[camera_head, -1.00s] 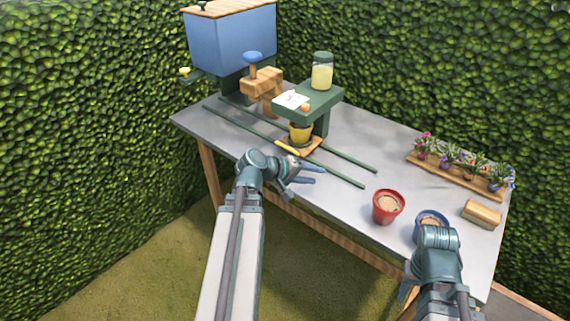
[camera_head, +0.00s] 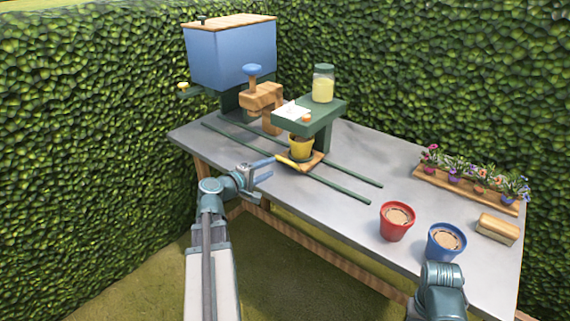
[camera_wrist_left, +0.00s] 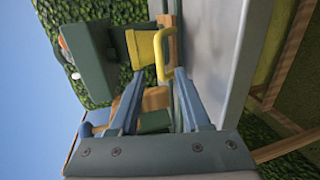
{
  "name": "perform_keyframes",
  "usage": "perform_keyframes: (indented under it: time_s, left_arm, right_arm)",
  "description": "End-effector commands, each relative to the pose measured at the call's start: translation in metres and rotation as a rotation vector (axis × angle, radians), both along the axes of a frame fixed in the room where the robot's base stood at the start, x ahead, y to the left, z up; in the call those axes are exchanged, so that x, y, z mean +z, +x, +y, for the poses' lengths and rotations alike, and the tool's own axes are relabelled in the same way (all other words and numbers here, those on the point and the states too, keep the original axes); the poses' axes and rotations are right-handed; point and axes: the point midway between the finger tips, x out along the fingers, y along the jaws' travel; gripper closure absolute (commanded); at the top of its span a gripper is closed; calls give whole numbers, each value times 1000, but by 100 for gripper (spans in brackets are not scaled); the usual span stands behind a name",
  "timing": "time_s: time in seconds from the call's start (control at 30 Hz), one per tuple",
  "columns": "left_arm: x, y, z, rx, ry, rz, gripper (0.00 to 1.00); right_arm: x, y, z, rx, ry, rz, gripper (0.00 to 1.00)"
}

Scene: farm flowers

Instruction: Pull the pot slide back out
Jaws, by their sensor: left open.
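The pot slide (camera_head: 316,158) is a small wooden board on two long green rails (camera_head: 340,188). A yellow pot (camera_head: 300,148) stands on it, under a green raised shelf. The slide's yellow handle (camera_head: 285,162) sticks out at its front left. My left gripper (camera_head: 264,170) is open and empty, just left of the handle in the head view.
A green shelf (camera_head: 325,112) carries a jar (camera_head: 323,84) and a white card. A blue hopper (camera_head: 232,56) and a wooden press (camera_head: 260,97) stand at back left.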

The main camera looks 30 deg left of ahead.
Motion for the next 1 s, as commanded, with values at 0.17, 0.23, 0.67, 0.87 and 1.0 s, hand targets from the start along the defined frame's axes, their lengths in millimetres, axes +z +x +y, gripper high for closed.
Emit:
perform_keyframes:
  time_s: [0.17, 0.23, 0.67, 0.87, 1.0]
  left_arm:
    - [-10, 39, -2, -3, 0, 1, 53]
    - [-13, 51, -3, -3, 0, 1, 53]
    - [-19, 86, -7, -1, 0, 1, 53]
    - [-19, 87, -7, -1, 0, 1, 53]
    - [-18, 87, -7, -1, 0, 1, 65]
  right_arm:
    - [-10, 0, 0, 0, 0, 0, 53]
    - [-12, 0, 0, 0, 0, 0, 53]
    - [-18, 0, 0, 0, 0, 0, 53]
    - [-18, 0, 0, 0, 0, 0, 53]
    - [-18, 0, 0, 0, 0, 0, 53]
